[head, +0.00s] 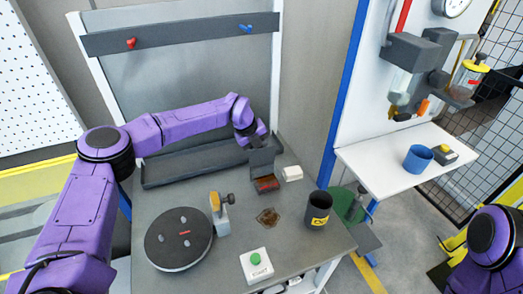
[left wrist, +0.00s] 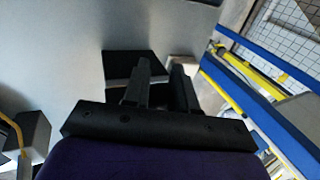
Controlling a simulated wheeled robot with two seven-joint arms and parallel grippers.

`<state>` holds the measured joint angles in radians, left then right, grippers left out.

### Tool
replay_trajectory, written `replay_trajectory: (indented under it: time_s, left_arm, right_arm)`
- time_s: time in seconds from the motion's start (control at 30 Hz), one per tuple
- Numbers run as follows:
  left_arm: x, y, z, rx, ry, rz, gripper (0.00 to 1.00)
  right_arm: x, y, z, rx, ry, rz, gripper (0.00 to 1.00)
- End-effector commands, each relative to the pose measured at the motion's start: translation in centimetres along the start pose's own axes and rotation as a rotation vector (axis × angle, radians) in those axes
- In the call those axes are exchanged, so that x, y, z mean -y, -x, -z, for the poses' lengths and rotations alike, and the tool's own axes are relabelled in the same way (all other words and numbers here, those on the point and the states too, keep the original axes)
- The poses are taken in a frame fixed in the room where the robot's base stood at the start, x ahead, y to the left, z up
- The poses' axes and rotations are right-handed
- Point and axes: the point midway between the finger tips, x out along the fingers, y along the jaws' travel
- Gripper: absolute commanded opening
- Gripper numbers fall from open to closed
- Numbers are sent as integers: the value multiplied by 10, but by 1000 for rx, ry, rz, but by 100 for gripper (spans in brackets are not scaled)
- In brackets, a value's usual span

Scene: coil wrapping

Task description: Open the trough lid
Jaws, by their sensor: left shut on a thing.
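The trough (head: 267,184) is a small dark box on the grey workbench, with red-brown contents showing inside. Its dark grey lid (head: 262,161) stands raised at the trough's back side. My left gripper (head: 256,142) reaches from the left and is shut at the lid's upper edge. In the left wrist view its two dark fingers (left wrist: 160,85) are close together, with a dark flat panel behind them, likely the lid. The exact contact is hidden by the fingers. My right arm shows at the lower right edge of the head view, but its gripper is out of view.
A white block (head: 292,174) sits right of the trough. A black cup (head: 318,211), a brown patch (head: 268,217), a round turntable (head: 178,239), a yellow-topped post (head: 219,213) and a green-button box (head: 255,265) stand nearer. A long dark tray (head: 190,169) lies behind.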

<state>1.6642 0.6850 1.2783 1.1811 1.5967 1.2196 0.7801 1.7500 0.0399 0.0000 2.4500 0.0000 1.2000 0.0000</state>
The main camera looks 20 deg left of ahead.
Motion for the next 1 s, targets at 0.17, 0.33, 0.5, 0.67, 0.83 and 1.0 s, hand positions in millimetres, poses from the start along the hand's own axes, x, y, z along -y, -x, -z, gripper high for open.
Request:
replay_trajectory:
  time_s: [0.17, 0.33, 0.5, 0.67, 0.83, 1.0]
  left_arm:
    - [1, 1, -1, 3, 0, 2, 50]
    - [0, 1, 0, 2, 0, 1, 50]
    - [0, 7, -1, 4, 0, 2, 50]
    - [0, 39, -2, 6, 1, 5, 50]
    - [-1, 79, -1, 6, 1, 5, 50]
    - [0, 102, -1, 4, 1, 2, 50]
  right_arm:
    - [0, 0, 0, 0, 0, 0, 43]
    - [0, 0, 0, 0, 0, 0, 43]
    - [0, -4, -2, 0, 0, 0, 43]
    - [2, -19, -8, 0, 0, 0, 43]
    - [3, -30, -13, 0, 0, 0, 43]
    - [3, -34, -14, 0, 0, 0, 43]
